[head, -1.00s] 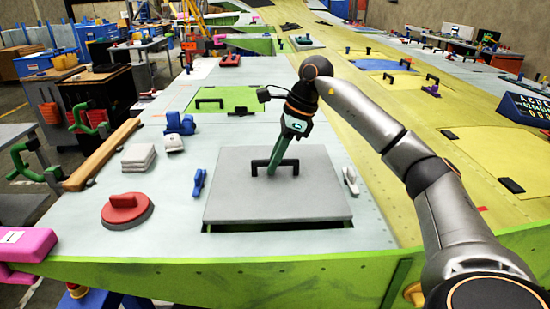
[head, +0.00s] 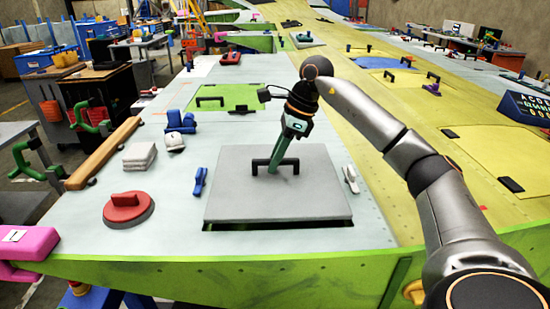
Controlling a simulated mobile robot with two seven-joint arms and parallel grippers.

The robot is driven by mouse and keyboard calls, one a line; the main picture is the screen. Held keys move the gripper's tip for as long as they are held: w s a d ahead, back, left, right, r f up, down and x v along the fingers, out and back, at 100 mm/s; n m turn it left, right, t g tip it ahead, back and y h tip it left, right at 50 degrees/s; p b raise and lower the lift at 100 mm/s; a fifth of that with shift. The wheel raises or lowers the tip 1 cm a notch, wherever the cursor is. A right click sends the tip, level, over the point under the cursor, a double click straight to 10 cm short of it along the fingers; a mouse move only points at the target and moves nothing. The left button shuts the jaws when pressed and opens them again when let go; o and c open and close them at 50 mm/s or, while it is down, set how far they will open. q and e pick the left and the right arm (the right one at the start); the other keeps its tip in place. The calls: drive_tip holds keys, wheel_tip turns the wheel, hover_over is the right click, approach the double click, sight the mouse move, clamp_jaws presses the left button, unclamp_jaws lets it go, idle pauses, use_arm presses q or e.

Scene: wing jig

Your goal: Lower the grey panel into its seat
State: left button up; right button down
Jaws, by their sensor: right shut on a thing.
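The grey panel (head: 275,200) is a flat square plate with a black handle (head: 257,166) on top, near the front of the wing. My right gripper (head: 275,168) is shut on the handle from above. A dark opening (head: 277,225) shows along the panel's front edge, so the panel covers most of its seat. From this angle I cannot tell how high the panel is above the wing skin. My left gripper does not show.
Left of the panel lie a blue clamp (head: 200,181), a red-topped disc (head: 128,208), folded cloths (head: 139,156) and a wooden bar (head: 104,153). A white clamp (head: 350,179) lies close to its right side. A green panel (head: 228,98) is behind.

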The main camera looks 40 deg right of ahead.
sight(275, 174)
drive_tip(key=shift+f+b, duration=0.65)
drive_tip(key=shift+f, duration=0.8)
drive_tip(key=c, duration=0.8)
unclamp_jaws()
drive_tip(key=shift+o, duration=0.2)
drive_tip(key=shift+f, duration=0.1)
drive_tip(key=p+v, duration=0.1)
drive_tip(key=v, duration=1.1)
drive_tip(key=shift+s+r, duration=0.15)
drive_tip(key=shift+r, duration=0.15)
drive_tip(key=shift+d, duration=0.1)
